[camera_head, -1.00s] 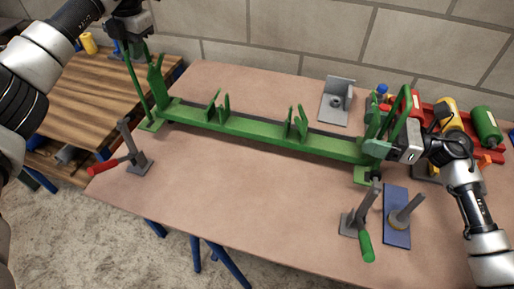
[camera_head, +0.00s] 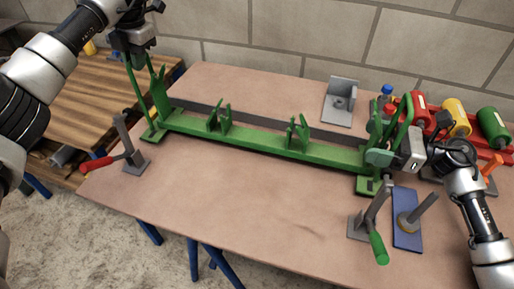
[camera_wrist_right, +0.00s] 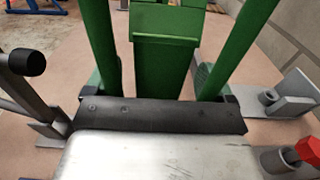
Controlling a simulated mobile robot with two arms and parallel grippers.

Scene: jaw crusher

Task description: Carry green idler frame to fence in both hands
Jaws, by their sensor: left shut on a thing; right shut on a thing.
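The long green idler frame (camera_head: 260,140) lies across the table, with upright brackets at both ends and two forked brackets between. My left gripper (camera_head: 139,62) is shut on its left end upright, near the top. My right gripper (camera_head: 382,157) is shut on its right end bracket. In the right wrist view the green frame (camera_wrist_right: 166,60) runs away from the gripper between two slanted green bars; the jaws' contact is hidden. A long dark grey strip (camera_head: 270,118), probably the fence, lies behind the frame with a narrow gap. I cannot tell whether the frame's feet touch the table.
Toggle clamps with a red handle (camera_head: 97,164) and a green handle (camera_head: 378,248) stand at the front. A blue plate with a post (camera_head: 407,228) is at right. A grey angle bracket (camera_head: 341,102) and a red rack with rollers (camera_head: 460,130) stand behind. The middle front is clear.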

